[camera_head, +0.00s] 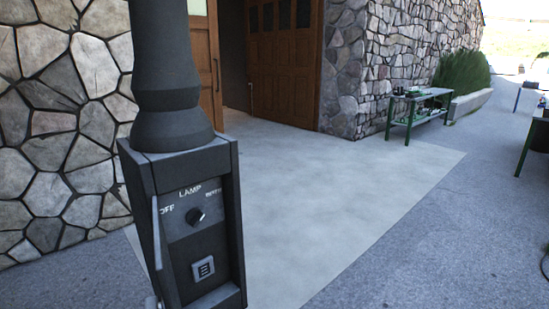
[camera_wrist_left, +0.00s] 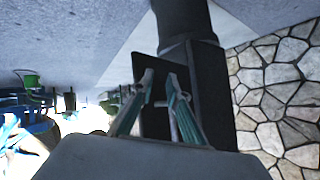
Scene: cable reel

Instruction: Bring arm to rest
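A dark grey lamp control box (camera_head: 188,235) stands at the foot of a thick dark post (camera_head: 170,75) in the head view. Its front has a round black knob (camera_head: 196,215) under the word LAMP, with OFF to its left, and a small square plate below. A thin pale bar runs down its left edge. In the left wrist view, which is upside down, my left gripper (camera_wrist_left: 160,76) shows two teal-and-grey fingers with a gap between the tips and nothing clearly held. The dark box (camera_wrist_left: 206,85) is behind them; contact cannot be told. My right gripper is not in view.
A stone wall (camera_head: 60,120) stands behind the box at left. Wooden doors (camera_head: 283,60) are at the back. A green-legged table (camera_head: 418,104) with items stands by the far wall, and another table edge is at far right. The pale paving (camera_head: 310,190) in the middle is clear.

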